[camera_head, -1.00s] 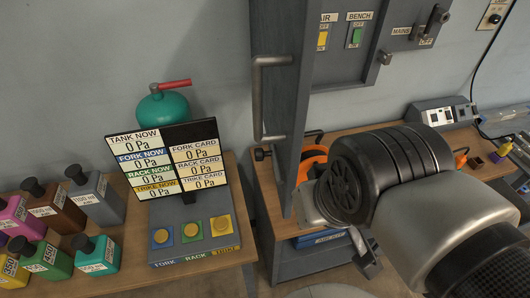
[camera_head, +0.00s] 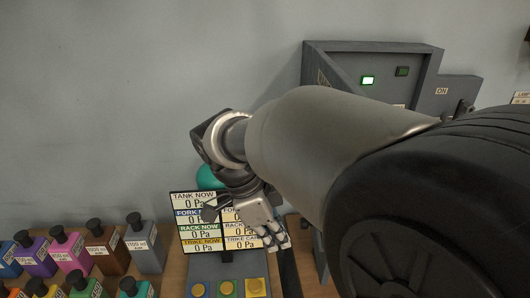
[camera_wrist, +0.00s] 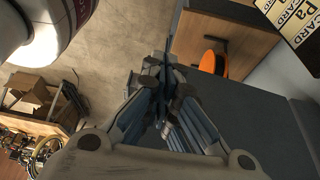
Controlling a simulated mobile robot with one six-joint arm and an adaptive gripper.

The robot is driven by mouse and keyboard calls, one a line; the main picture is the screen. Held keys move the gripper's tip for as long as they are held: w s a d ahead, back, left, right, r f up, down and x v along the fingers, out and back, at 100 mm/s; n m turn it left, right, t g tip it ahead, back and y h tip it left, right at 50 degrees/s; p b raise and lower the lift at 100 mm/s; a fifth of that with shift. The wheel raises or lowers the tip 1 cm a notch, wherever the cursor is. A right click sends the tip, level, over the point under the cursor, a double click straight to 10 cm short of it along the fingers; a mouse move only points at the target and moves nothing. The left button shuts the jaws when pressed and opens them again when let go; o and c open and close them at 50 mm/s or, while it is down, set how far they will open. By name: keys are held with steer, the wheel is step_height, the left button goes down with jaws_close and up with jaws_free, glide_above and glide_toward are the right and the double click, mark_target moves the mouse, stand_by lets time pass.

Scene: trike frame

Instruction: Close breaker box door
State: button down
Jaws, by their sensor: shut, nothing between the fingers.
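The breaker box (camera_head: 425,62) is on the wall at the upper right of the head view. Its grey door (camera_head: 316,67) stands open at the box's left side, and my arm hides most of it. My gripper (camera_head: 273,240) is left of the box, low in front of the display, with its fingers together and empty. In the wrist view my gripper (camera_wrist: 163,90) is shut beside a large dark grey panel (camera_wrist: 262,125), which seems to be the door's face. I cannot tell whether they touch. The door handle is not clearly visible.
The pressure display (camera_head: 195,245) is just left of my gripper, with a teal tank (camera_head: 208,178) behind it. Several coloured bottles (camera_head: 70,250) stand at the lower left. An orange tool (camera_wrist: 213,63) shows by a wooden cabinet (camera_wrist: 195,28). The wall at upper left is clear.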

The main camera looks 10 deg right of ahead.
steer(key=d+f+b, duration=0.2)
steer(key=d+f, duration=0.5)
steer(key=f, duration=0.2)
steer(key=shift+s+f+m, duration=0.25)
steer(key=shift+m, duration=0.15)
steer(key=shift+d+b, duration=0.25)
steer(key=shift+b, duration=0.05)
